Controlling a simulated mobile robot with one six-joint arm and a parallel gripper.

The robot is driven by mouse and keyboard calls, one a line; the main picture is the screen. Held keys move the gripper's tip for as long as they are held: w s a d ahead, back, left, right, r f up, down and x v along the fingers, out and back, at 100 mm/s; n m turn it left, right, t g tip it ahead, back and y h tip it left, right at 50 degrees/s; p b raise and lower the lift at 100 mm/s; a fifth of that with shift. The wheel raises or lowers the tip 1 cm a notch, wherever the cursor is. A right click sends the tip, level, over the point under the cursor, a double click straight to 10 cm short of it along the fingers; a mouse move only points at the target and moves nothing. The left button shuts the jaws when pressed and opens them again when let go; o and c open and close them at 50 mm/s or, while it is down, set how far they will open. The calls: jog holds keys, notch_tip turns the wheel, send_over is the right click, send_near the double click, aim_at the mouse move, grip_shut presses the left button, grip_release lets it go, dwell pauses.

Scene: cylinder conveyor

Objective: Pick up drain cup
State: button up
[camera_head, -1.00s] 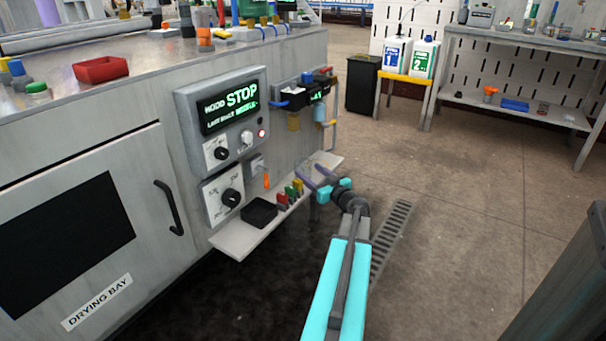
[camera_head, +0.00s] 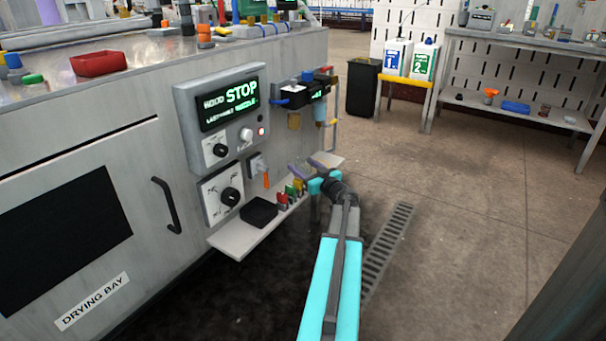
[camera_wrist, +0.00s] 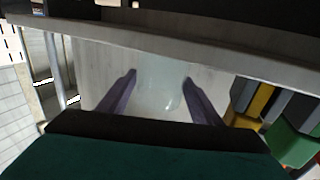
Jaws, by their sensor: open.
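A clear, pale see-through shape, which looks like the drain cup (camera_wrist: 163,92), shows between my two fingers in the wrist view. Its outline is faint, and its lower part is hidden behind my gripper body. In the head view it is too small and clear to make out surely. My gripper (camera_wrist: 160,78) is open, with a purple finger on each side of the cup; I cannot tell whether either touches it. In the head view my gripper (camera_head: 305,167) reaches over the far end of the narrow shelf (camera_head: 235,238) on the machine's front.
Small red, green and yellow bottles (camera_head: 290,192) stand on the shelf just left of my gripper. A black tray (camera_head: 259,211) sits nearer. A control panel (camera_head: 222,110) is above. A black device with hanging bottles (camera_head: 305,92) is mounted over the shelf's far end.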

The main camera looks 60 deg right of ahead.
jog(key=c, duration=0.8)
jog(key=shift+r, duration=0.15)
jog(key=shift+r+p, duration=1.2)
jog(key=shift+r, duration=0.15)
jog(key=shift+s+a+r+p, duration=0.35)
jog(key=shift+s+a+p, duration=0.75)
jog(key=shift+s+a, duration=0.75)
jog(key=shift+s+a+r+p, duration=0.3)
jog(key=shift+s+a+p, duration=0.85)
jog(key=shift+s, duration=1.35)
jog(key=shift+s+a+r+p, duration=0.35)
jog(key=shift+s+a+p, duration=0.65)
jog(key=shift+s+a, duration=0.9)
jog(key=shift+s+d, duration=0.25)
